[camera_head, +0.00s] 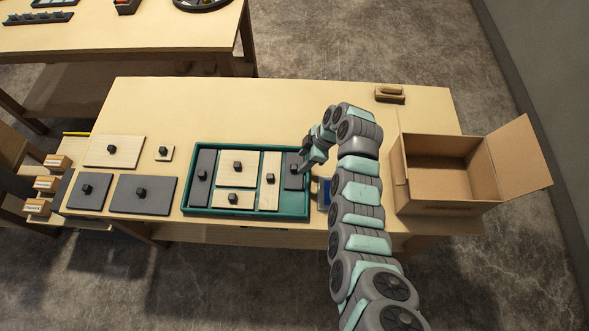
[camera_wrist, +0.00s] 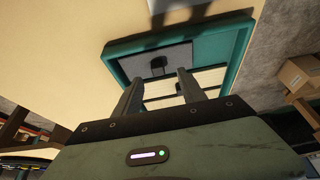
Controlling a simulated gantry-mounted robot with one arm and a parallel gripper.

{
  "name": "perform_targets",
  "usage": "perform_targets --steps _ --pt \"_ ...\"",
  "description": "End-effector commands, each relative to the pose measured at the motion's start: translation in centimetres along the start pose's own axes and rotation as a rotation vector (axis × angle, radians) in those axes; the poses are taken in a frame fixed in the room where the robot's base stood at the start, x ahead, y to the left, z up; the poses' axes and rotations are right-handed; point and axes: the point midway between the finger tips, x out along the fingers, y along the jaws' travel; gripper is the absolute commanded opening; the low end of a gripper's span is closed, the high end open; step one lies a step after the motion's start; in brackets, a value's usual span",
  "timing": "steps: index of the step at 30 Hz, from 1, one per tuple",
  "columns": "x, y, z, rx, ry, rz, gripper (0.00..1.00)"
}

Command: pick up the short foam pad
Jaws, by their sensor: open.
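A short dark grey pad (camera_head: 292,182) with a black knob lies at the right end of the teal tray (camera_head: 246,213); it looks like the short foam pad. My gripper (camera_head: 306,166) is at the tray's right end, beside and above this pad. In the wrist view my gripper (camera_wrist: 160,77) is open, fingers apart and empty. The grey pad (camera_wrist: 178,55) and its knob (camera_wrist: 158,64) show beyond and between the fingertips. A gap seems to remain between fingers and knob. A longer grey pad (camera_head: 200,191) lies at the tray's left end.
The tray also holds several pale wood panels (camera_head: 237,180) with knobs. An open cardboard box (camera_head: 440,208) stands right of my arm. The table behind the tray is clear.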

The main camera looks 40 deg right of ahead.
Motion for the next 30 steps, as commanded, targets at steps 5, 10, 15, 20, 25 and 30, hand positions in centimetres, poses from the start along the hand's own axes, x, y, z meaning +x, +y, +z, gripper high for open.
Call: perform_targets --steps 5,10,15,20,25,30 --pt "1.0 0.0 0.0 0.0 -0.001 0.0 0.48" --pt "2.0 0.1 -0.2 0.002 -0.001 -0.003 0.48" --pt "3.2 0.3 -0.3 0.002 -0.001 -0.003 0.48" --pt "4.6 0.4 -0.4 0.0 -0.001 -0.003 0.48" --pt "5.7 0.4 -0.5 0.0 -0.001 -0.003 0.48" --pt "5.9 0.6 -0.5 0.0 -0.001 0.004 0.48"
